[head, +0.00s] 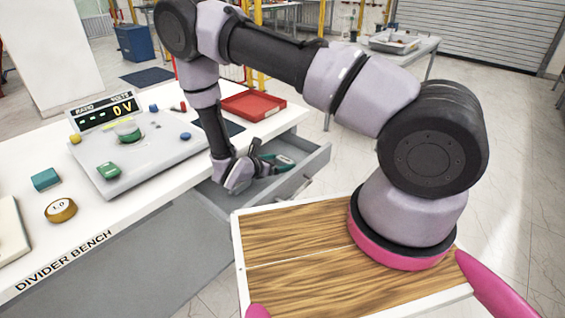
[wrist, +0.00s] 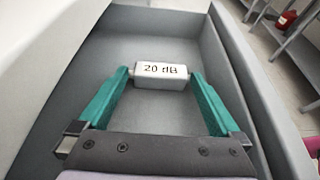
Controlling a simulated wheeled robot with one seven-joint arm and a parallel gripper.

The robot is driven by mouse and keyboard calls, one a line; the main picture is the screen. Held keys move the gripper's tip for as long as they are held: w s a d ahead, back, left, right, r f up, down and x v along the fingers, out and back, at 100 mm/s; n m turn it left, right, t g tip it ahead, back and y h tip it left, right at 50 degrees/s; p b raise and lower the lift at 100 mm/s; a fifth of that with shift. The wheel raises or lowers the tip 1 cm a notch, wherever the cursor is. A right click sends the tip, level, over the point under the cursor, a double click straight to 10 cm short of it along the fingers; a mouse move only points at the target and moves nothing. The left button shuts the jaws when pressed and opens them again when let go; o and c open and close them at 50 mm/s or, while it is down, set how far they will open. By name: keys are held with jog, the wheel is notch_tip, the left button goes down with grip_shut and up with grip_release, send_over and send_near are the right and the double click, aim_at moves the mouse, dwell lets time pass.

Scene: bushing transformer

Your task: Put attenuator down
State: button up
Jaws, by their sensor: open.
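The attenuator, a small light-grey block marked "20 dB" (wrist: 161,70), is inside the grey drawer (head: 220,199). In the wrist view it sits between the two green fingertips of my gripper (wrist: 160,77). The fingers are open, with a narrow gap at the block's left end; the right fingertip is very close to its right end, and I cannot tell whether it touches. The block looks level and seems to be at the drawer floor (wrist: 165,45). In the head view my gripper (head: 279,161) reaches down into the open drawer, and the attenuator is not clearly seen there.
The drawer's walls surround my gripper closely. The divider bench (head: 150,205) above holds a meter panel reading 0 V (head: 107,112), a red tray (head: 252,106), a teal block (head: 46,179) and a round brass piece (head: 61,210). The drawer floor beyond the attenuator is bare.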

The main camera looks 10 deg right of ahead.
jog(key=v, duration=1)
jog(key=shift+r, duration=0.1)
jog(key=s+d+r+m+g+y, duration=0.15)
jog(key=d+r+m+g, duration=0.3)
jog(key=r+m, duration=0.6)
jog(key=s+d+r+m+g+y, duration=0.1)
jog(key=d+r+m+g+y, duration=0.35)
jog(key=r, duration=1.05)
jog(key=s+d+r+m+t+y, duration=0.3)
jog(key=s+r+m, duration=0.3)
jog(key=r, duration=0.4)
jog(key=s+d+r+m+t+y, duration=0.2)
jog(key=s+r+m+t+y, duration=0.2)
jog(key=s+r+m, duration=0.3)
notch_tip(320, 180, up, 4)
jog(key=shift+s+d+f+m+t, duration=0.15)
jog(key=shift+d+m+t, duration=0.25)
jog(key=shift+m+t, duration=0.25)
